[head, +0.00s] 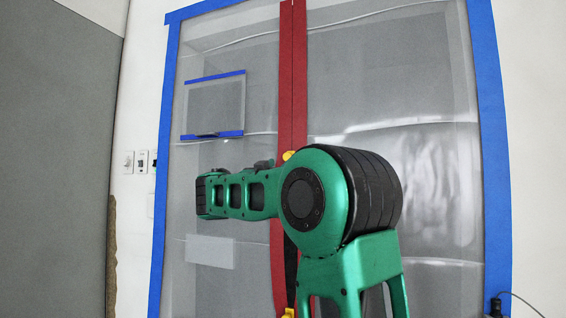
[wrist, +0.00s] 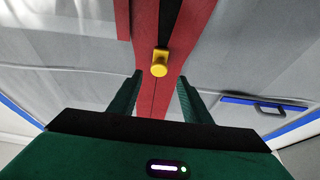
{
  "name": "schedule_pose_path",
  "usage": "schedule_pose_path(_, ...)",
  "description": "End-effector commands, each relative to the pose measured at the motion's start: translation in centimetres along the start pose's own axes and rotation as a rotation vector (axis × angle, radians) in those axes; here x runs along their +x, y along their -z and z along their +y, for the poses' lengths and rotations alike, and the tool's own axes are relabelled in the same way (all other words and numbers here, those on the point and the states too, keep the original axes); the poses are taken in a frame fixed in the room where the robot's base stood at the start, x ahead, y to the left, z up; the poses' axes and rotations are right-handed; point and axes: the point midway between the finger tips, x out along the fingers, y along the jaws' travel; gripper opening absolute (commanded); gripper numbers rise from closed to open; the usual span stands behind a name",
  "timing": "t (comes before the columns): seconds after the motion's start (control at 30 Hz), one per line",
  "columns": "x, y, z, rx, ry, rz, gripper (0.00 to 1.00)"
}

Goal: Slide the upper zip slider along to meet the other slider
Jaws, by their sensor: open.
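A red zip strip (head: 293,100) runs down the middle of a translucent plastic sheet. The upper yellow slider (head: 288,155) shows just above my arm's green joint. The other yellow slider (head: 289,313) is at the bottom edge of the head view. Between them the strip is parted and dark. In the wrist view, a yellow slider (wrist: 159,65), apparently the upper one, sits where the black gap begins. My gripper (wrist: 160,80) is open, with a dark green finger on each side of the strip and the slider in line between the tips. Contact cannot be told. The arm hides my gripper in the head view.
Blue tape (head: 490,150) frames the sheet (head: 400,60). A small blue-taped panel (head: 215,105) is left of the strip; its handle shows at right in the wrist view (wrist: 268,108). Light switches (head: 140,161) are on the left wall. A grey panel (head: 55,150) stands far left.

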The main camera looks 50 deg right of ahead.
Motion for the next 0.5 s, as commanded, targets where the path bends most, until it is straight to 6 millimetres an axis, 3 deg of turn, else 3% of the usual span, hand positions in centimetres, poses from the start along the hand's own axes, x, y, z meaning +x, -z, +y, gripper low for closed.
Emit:
schedule_pose_path(0.3,5.6,-0.1,0.1,-0.001,-0.003,-0.001,0.44)
schedule_pose_path(0.5,7.6,-0.1,0.1,0.0,-0.002,-0.002,0.44)
